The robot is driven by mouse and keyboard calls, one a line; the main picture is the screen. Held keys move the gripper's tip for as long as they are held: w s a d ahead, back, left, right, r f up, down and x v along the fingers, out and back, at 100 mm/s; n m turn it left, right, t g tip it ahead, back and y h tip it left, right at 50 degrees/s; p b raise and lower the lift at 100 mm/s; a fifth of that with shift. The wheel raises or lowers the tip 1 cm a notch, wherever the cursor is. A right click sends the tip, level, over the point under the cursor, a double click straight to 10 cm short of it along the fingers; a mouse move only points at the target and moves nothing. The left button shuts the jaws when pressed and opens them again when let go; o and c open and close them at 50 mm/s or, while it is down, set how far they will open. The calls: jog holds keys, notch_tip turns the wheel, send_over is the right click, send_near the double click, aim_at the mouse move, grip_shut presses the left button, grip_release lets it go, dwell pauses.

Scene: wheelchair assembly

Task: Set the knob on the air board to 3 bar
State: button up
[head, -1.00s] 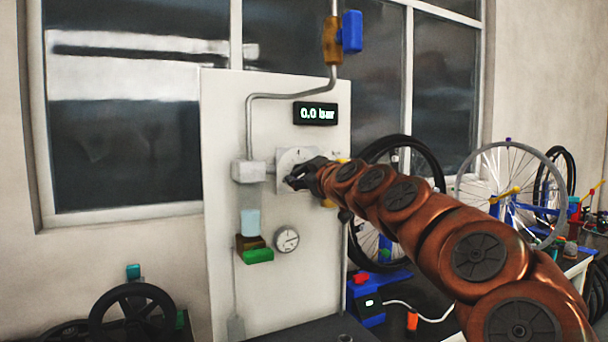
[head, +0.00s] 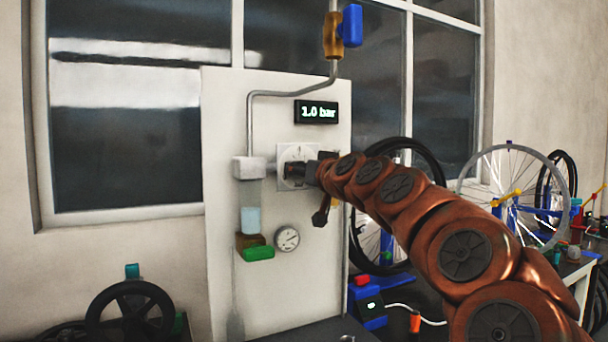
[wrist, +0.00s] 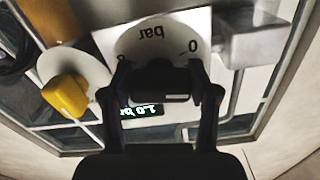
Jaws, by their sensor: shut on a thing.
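The white air board (head: 225,200) stands upright in front of the window. Its display (head: 316,112) reads 1.0 bar; it also shows upside down in the wrist view (wrist: 141,111). My gripper (head: 298,171) is at the dial plate (head: 290,154) and shut on the dark knob (wrist: 160,82). In the wrist view my fingers stand on both sides of the knob, in front of the round dial (wrist: 155,32) marked "bar" and "0". My fingers and the knob hide part of the dial, so I cannot see the pointer or the 3 mark.
A grey block (head: 250,168) with a pipe sits left of the dial. A round gauge (head: 287,239) and a clear bowl with a green base (head: 258,253) are below. A yellow lever (wrist: 66,96) is close beside my gripper. Bicycle wheels (head: 510,190) stand at the right.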

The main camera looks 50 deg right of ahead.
jog(key=m+p, duration=0.1)
jog(key=m, duration=0.3)
jog(key=shift+a+r+m, duration=0.1)
jog(key=shift+m, duration=0.2)
jog(key=shift+a+m+p, duration=0.1)
jog(key=shift+m+p, duration=1.1)
jog(key=shift+m, duration=1.4)
jog(key=o, duration=1.2)
jog(key=shift+c, duration=0.2)
jog(key=shift+s, duration=0.1)
jog(key=v, duration=1.1)
jog(key=shift+s+a, duration=0.15)
jog(key=shift+s, duration=0.2)
